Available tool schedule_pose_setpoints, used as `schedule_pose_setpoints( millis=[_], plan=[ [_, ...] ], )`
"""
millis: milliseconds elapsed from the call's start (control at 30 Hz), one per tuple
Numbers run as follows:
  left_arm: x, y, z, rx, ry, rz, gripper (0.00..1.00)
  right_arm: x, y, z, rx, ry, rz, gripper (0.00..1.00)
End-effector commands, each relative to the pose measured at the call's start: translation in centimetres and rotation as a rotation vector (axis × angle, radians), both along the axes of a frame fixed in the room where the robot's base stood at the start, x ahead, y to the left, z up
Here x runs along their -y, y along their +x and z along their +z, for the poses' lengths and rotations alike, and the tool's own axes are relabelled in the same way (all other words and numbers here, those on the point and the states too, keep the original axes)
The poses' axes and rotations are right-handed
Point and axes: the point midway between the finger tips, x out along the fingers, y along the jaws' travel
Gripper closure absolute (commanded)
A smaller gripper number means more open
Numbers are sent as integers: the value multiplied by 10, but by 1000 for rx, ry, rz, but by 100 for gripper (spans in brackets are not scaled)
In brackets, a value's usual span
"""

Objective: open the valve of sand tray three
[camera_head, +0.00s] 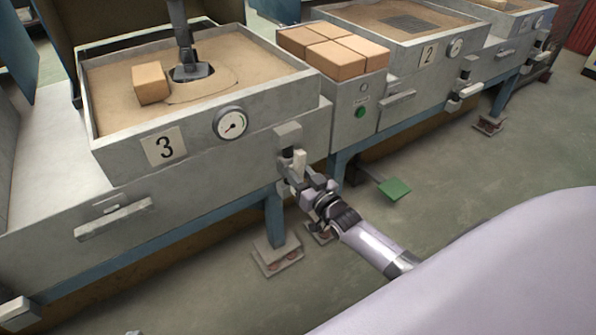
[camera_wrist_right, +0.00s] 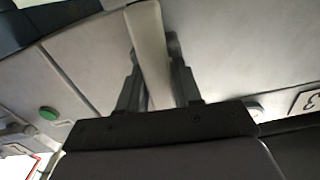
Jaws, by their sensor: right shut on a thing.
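Sand tray three (camera_head: 118,148) is the nearest tray, with a "3" plate and a round gauge (camera_head: 230,123) on its front. Its valve has a pale lever handle (camera_head: 299,163) below the tray's right front corner. My right gripper (camera_head: 297,180) is at this valve. In the right wrist view the pale handle (camera_wrist_right: 148,40) lies between the two dark fingers of the gripper (camera_wrist_right: 152,72), which is shut on it. The handle's lower part is partly hidden by the gripper. My left gripper is not in view.
A brown block (camera_head: 150,83) and a dark tool (camera_head: 190,72) are in tray three's sand. Several blocks (camera_head: 335,55) sit on the cabinet to the right, which has a green button (camera_head: 360,112). A green pedal (camera_head: 394,189) stands near the floor. Open floor lies in front.

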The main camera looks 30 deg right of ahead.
Motion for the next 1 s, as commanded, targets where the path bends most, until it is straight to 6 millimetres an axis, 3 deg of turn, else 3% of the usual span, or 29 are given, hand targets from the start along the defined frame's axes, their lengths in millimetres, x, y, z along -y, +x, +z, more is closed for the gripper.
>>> schedule_pose_setpoints(
  millis=[300,767,800,833,867,1000],
  plan=[
    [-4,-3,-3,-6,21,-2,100,-1,-1,-1,6,-101,0,100],
    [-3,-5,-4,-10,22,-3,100,0,-1,-2,8,-121,1,100],
    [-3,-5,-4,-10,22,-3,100,0,-1,-2,8,-121,1,63],
    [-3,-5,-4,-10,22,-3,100,0,-1,-2,8,-121,1,53],
    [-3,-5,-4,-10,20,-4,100,0,-1,-2,8,-120,1,49],
    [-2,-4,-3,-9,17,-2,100,0,-1,-1,8,-117,1,49]
  ],
)
